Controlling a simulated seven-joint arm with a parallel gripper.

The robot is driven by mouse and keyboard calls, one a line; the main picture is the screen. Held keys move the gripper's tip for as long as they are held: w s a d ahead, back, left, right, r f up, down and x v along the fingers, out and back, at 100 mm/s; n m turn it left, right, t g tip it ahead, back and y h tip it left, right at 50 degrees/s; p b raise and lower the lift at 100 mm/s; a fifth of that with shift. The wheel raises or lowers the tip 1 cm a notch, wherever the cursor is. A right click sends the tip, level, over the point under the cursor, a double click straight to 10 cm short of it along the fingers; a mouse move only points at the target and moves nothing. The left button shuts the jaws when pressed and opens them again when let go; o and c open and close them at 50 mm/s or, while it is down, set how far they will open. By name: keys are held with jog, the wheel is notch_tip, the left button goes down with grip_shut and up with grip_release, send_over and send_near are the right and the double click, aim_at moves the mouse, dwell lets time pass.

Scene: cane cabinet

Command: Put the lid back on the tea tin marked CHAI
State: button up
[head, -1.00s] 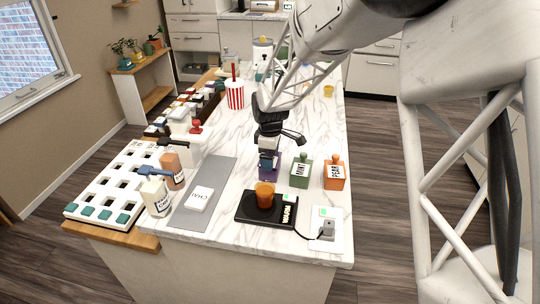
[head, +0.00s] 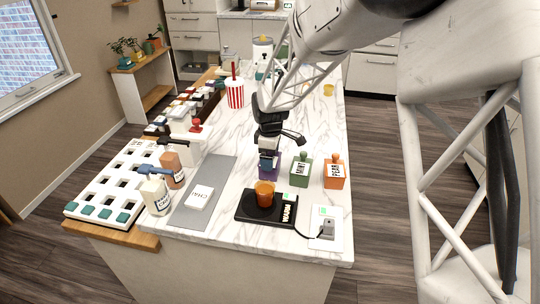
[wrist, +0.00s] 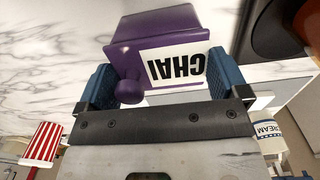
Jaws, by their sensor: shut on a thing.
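The purple tin marked CHAI (wrist: 173,66) is close up in the wrist view, its label upside down. A round purple knob (wrist: 128,90) shows at its label-top end, left of the label. My gripper (wrist: 160,82) has its blue fingers on either side of this purple piece, shut on it. In the head view my gripper (head: 268,158) is over the counter, left of the green tin, with the purple tin (head: 270,170) under it. The gripper hides the tin's top there, and I cannot tell how the lid sits.
A green tin (head: 301,172) and an orange tin (head: 334,174) stand at the right. In front is a black warmer (head: 250,210) with an orange cup (head: 265,193). A grey mat (head: 190,218) with a white CHAI card (head: 200,196) lies left. A striped cup (head: 235,96) stands behind.

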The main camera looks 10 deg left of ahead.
jog(key=shift+f, duration=0.15)
dwell(0.4)
dwell(0.4)
jog(key=o, duration=0.6)
jog(key=shift+c, duration=0.2)
jog(key=shift+r, duration=3.45)
grip_shut()
